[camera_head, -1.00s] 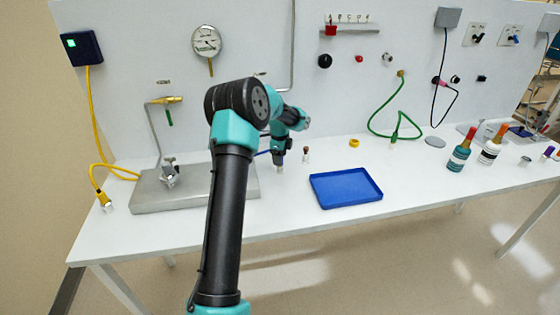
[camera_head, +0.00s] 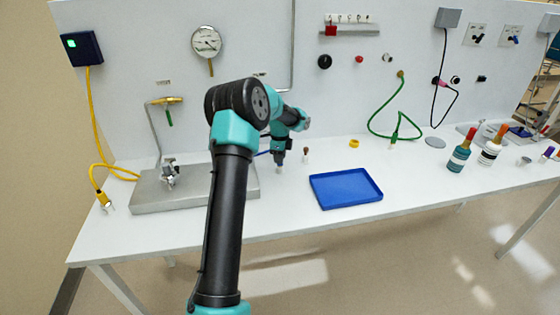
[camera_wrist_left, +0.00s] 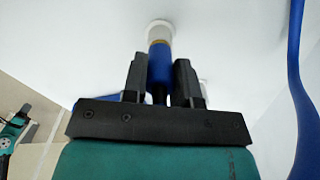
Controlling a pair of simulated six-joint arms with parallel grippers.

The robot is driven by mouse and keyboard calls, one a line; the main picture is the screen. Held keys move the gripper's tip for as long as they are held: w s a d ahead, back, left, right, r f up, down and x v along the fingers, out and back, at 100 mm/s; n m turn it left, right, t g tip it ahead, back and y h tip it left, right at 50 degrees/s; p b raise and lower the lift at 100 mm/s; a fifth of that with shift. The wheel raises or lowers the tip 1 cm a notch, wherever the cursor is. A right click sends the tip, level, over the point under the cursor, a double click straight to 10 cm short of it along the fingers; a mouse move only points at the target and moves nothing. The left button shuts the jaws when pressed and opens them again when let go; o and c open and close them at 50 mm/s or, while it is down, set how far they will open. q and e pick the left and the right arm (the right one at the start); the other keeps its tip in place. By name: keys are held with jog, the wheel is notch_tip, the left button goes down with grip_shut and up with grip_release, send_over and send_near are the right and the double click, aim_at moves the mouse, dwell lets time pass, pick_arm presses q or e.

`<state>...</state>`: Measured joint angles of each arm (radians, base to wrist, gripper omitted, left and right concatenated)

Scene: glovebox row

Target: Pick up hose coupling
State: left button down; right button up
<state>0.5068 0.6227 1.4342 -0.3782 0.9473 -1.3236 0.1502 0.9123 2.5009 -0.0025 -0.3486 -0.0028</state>
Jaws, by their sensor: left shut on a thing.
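The hose coupling (camera_wrist_left: 160,62) is a blue cylinder with a brass band and a pale round end, in the upper middle of the left wrist view. My left gripper (camera_wrist_left: 160,82) is shut on it, with one dark finger on each side. In the head view my left gripper (camera_head: 280,158) points down just above the table, left of the blue tray, with the coupling's pale end (camera_head: 279,169) below it. Whether that end touches the table I cannot tell. My right gripper is in neither view.
A blue tray (camera_head: 345,203) lies right of the gripper. A small brown-topped item (camera_head: 306,155) stands close by on the right. A blue hose (camera_wrist_left: 298,75) runs along the right of the wrist view. A grey metal plate (camera_head: 185,204) with a fitting lies to the left.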

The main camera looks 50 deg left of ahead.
pick_arm(q)
jog(key=shift+r, duration=1.7)
jog(key=shift+s+d+r, duration=0.15)
jog(key=shift+d, duration=0.05)
jog(key=s+d+r, duration=0.1)
jog(key=s+d, duration=0.9)
jog(key=d, duration=0.1)
jog(key=shift+s+d+r, duration=0.15)
jog(key=shift+d, duration=0.15)
jog(key=s+a+r+n, duration=0.3)
jog(key=a+r, duration=0.1)
jog(key=a, duration=0.4)
jog(key=s+a+r+n, duration=0.3)
jog(key=s+a+r, duration=0.1)
jog(key=a, duration=0.5)
jog(key=shift+s+r, duration=0.2)
jog(key=shift+r, duration=0.3)
jog(key=shift+f, duration=0.15)
